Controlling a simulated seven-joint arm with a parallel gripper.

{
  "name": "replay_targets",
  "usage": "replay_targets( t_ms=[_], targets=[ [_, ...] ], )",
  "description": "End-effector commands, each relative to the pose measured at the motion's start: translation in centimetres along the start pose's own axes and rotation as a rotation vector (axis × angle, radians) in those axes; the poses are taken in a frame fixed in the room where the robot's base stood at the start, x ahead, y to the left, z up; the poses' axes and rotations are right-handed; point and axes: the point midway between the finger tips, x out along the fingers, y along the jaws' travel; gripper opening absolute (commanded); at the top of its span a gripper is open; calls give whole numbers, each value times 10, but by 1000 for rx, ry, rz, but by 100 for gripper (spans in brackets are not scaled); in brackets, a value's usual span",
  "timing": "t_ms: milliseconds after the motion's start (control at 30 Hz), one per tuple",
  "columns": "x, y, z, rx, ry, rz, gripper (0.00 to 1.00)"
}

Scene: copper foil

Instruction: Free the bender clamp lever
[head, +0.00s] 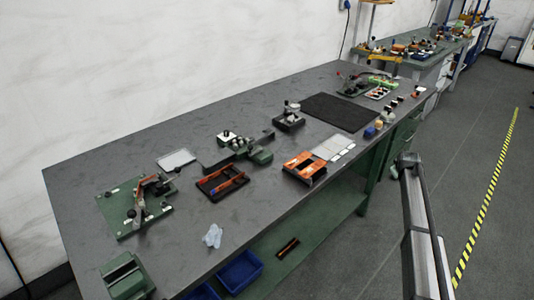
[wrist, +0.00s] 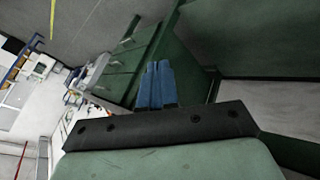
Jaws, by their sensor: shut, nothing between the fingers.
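A green base plate (head: 120,217) lies at the left end of the workbench. A bender-like fixture with an orange-brown upright part (head: 139,195) and dark parts stands on it. The clamp lever is too small to tell apart, and I cannot see what, if anything, blocks it. In the wrist view my gripper (wrist: 155,68) has two blue fingers side by side, shut with nothing between them. It is away from the fixture, with the bench's green drawers and the floor beyond. In the head view I cannot make out its fingertips.
A green machine (head: 240,149), a black tray with orange tools (head: 222,184), an orange box (head: 303,166) and a black mat (head: 340,112) lie on the grey workbench (head: 110,164). A crumpled pale cloth (head: 212,236) lies near the front edge. Blue bins (head: 240,272) sit below.

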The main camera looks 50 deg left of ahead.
Motion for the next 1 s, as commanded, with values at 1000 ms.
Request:
replay_targets(
  t_ms=[1000],
  targets=[
    [-183,-273,-372,-475,35,-228,0]
  ],
)
